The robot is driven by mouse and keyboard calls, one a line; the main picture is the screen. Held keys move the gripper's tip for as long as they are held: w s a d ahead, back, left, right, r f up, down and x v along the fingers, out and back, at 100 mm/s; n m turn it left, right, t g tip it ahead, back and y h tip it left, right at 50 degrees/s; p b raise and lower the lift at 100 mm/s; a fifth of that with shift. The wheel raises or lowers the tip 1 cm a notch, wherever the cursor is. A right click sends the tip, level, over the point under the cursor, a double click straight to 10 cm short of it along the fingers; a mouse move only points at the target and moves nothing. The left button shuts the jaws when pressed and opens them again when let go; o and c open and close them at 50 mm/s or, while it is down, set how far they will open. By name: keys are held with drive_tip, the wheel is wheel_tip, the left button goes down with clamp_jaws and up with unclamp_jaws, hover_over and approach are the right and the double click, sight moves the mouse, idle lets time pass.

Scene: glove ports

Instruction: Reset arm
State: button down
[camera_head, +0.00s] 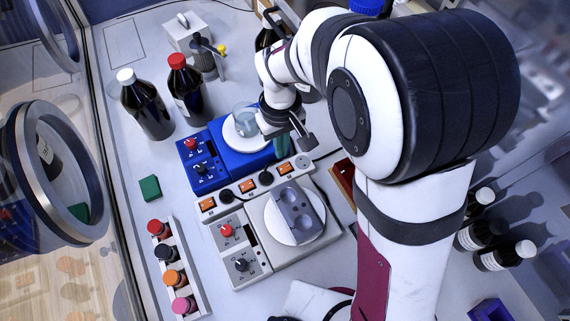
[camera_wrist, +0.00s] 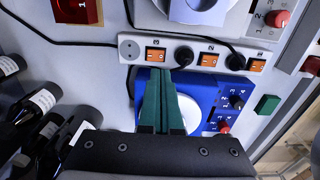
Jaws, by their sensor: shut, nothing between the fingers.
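My gripper (camera_head: 282,147) is above the bench, beside the right edge of the blue stirrer (camera_head: 205,180). In the wrist view its two green fingers (camera_wrist: 160,78) lie together, shut with nothing between them. The tips point toward the power strip (camera_wrist: 129,50). My arm reaches in from the right side of the head view and hides part of the bench behind it.
A glass beaker (camera_head: 244,113) stands on the blue stirrer. A white stirrer (camera_head: 262,269) carries a grey two-well block (camera_head: 291,196). Dark bottles (camera_head: 146,108) stand at left; more (camera_head: 497,258) at right. A vial rack (camera_head: 192,284) and green block (camera_head: 150,188) sit near the glove port (camera_head: 28,165).

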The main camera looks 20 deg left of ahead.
drive_tip(key=s+d+r+m+y, duration=0.1)
drive_tip(key=s+d+r+m, duration=0.35)
drive_tip(key=d, duration=0.25)
drive_tip(key=s+d+r+m, duration=0.4)
drive_tip(key=d+r+m, duration=0.1)
drive_tip(key=d, duration=0.3)
drive_tip(key=s+d+m, duration=0.3)
drive_tip(key=s+m, duration=0.2)
drive_tip(key=s, duration=0.3)
drive_tip(key=shift+s+d+r+y, duration=0.15)
drive_tip(key=shift+s+r+y, duration=0.05)
drive_tip(key=shift+r+y, duration=0.2)
